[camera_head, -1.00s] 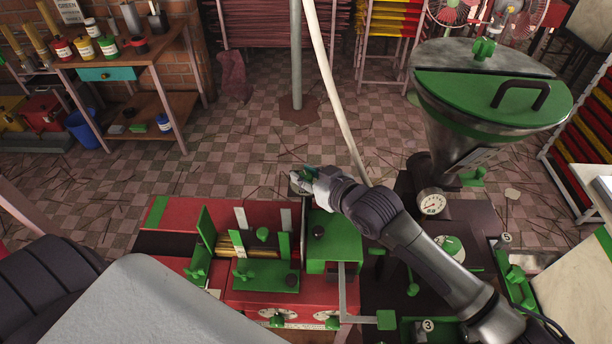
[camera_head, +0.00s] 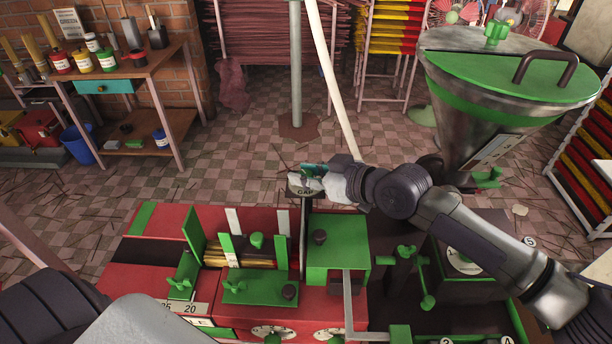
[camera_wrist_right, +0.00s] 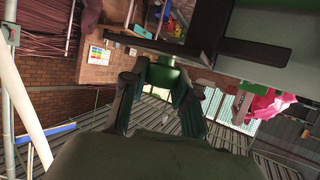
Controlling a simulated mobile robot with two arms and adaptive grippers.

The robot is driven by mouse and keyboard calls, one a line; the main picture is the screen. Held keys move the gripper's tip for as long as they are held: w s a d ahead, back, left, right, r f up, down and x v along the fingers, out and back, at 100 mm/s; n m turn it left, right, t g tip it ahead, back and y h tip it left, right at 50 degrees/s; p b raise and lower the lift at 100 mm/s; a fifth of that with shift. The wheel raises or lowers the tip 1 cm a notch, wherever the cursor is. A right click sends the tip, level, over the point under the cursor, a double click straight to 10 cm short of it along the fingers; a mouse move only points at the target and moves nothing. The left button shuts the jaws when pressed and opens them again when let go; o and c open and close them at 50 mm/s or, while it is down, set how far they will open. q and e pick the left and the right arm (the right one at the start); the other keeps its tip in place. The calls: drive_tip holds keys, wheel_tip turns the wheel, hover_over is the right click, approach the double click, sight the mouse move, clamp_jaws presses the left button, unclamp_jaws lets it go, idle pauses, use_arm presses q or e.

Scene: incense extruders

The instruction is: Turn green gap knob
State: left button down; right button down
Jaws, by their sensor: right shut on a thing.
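The green gap knob (camera_wrist_right: 163,74) shows in the right wrist view between the two dark fingers of my right gripper (camera_wrist_right: 158,92). The fingers are shut on its sides. In the head view my right gripper (camera_head: 313,170) is just above a plate marked GAP (camera_head: 304,191), at the far edge of the red and green machine (camera_head: 337,243). The knob is mostly hidden there by the gripper. My left gripper is out of view; only part of a dark arm shows at lower left.
Other green knobs and plates (camera_head: 261,286) sit on the machine. A workbench (camera_head: 127,72) with jars is at back left. The tiled floor (camera_head: 240,150) beyond is mostly open.

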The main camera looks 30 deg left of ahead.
drive_tip(key=c, duration=0.9)
unclamp_jaws()
drive_tip(key=shift+o, duration=0.2)
drive_tip(key=v, duration=1.2)
